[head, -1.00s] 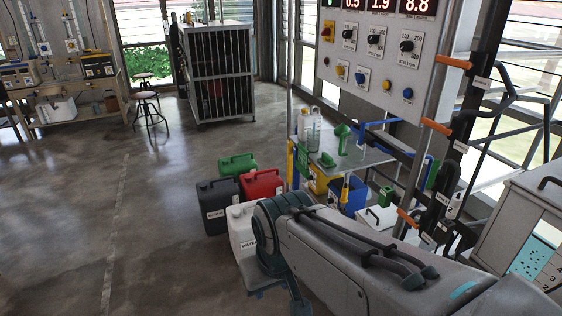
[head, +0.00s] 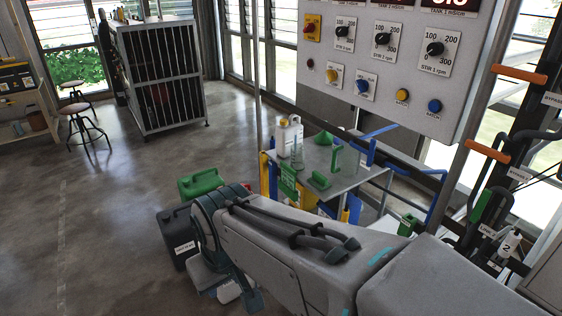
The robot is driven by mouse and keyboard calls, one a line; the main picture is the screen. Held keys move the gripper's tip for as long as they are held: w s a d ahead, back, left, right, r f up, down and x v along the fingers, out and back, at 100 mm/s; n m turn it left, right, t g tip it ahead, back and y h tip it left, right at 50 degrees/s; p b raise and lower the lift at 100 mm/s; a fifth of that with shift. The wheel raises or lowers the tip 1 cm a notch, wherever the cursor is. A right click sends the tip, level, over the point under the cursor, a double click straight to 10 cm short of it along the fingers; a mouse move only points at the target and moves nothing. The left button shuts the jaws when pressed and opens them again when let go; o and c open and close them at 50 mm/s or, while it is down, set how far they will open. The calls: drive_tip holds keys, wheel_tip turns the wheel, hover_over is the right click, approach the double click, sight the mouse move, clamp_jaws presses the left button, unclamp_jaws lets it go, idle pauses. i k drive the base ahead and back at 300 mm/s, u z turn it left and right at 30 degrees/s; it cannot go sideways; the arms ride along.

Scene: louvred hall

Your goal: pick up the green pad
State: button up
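Several green things are on a small grey table (head: 352,181). A small flat green piece (head: 319,180), which looks like the green pad, lies near the table's front left. An upright green piece (head: 337,158) stands just behind it, and another green piece (head: 323,138) is farther back. They are small in the view, so their exact shapes are hard to tell. My arm reaches in from the lower right and its forward joint bends down, left of the table and short of it. My gripper is not visible in the head view.
A white jug (head: 283,138) and a clear bottle (head: 297,150) stand on the table's left part. Green (head: 200,184) and dark (head: 172,240) canisters sit on the floor by my arm. A control panel (head: 390,75) overhangs behind the table.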

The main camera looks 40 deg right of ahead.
sight(321, 181)
drive_tip(key=z, duration=0.5)
drive_tip(key=i, duration=1.1)
drive_tip(key=z, duration=1.45)
drive_tip(key=i, duration=0.5)
drive_tip(key=z, duration=0.45)
